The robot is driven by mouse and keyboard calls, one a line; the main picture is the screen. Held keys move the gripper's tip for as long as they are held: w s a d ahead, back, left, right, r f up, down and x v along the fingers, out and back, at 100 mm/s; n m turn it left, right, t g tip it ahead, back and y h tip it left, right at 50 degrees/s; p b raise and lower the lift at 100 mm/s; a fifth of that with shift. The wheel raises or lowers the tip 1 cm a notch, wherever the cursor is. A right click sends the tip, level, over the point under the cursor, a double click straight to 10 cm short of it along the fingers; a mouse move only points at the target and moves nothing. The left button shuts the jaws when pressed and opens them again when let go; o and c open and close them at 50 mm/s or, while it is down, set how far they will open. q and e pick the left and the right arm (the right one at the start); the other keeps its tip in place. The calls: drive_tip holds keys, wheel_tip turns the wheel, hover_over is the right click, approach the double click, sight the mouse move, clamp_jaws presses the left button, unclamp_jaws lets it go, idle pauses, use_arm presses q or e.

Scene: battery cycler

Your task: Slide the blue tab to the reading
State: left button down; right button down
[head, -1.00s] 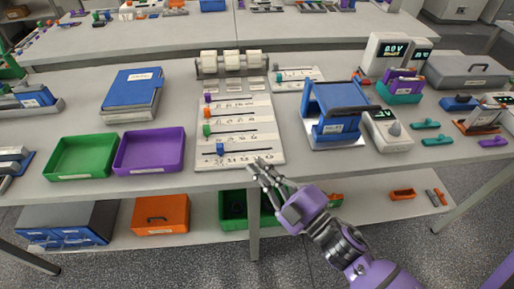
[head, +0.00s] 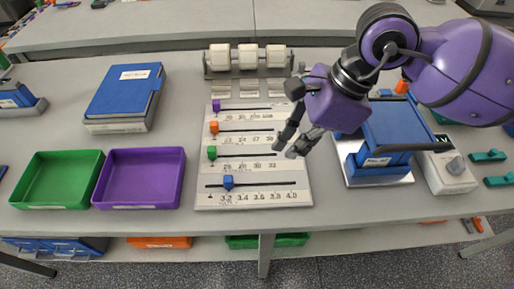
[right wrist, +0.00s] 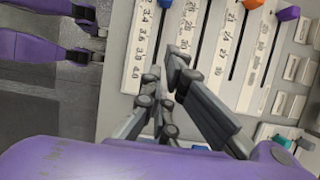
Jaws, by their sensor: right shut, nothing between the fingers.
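The white slider board (head: 300,199) lies flat on the table with several slots. The blue tab (head: 228,183) sits in the nearest slot, near the left end, just above the 3.2 label. It also shows at the top edge of the right wrist view (right wrist: 165,3). My right gripper (head: 289,146) is shut and empty over the board's right side, right of and apart from the blue tab. In the right wrist view its fingertips (right wrist: 167,76) are over the board, by the high-number end of the blue tab's scale. My left gripper is out of view.
Purple (head: 217,106), orange (head: 214,128) and green (head: 212,153) tabs sit in the other slots. A purple tray (head: 180,192) stands left of the board, a blue-topped device (head: 395,125) right. White rollers (head: 248,55) stand behind. My right arm hides the back right.

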sight(228, 182)
drive_tip(key=x, duration=0.6)
drive_tip(key=s+x, duration=0.1)
drive_tip(key=x, duration=0.2)
drive_tip(key=shift+a+f+p, duration=0.1)
drive_tip(key=shift+f+p, duration=0.1)
drive_tip(key=shift+p, duration=0.1)
drive_tip(key=a+p, duration=0.1)
drive_tip(key=a, duration=0.2)
drive_tip(key=shift+a+r, duration=0.1)
drive_tip(key=shift+a, duration=0.45)
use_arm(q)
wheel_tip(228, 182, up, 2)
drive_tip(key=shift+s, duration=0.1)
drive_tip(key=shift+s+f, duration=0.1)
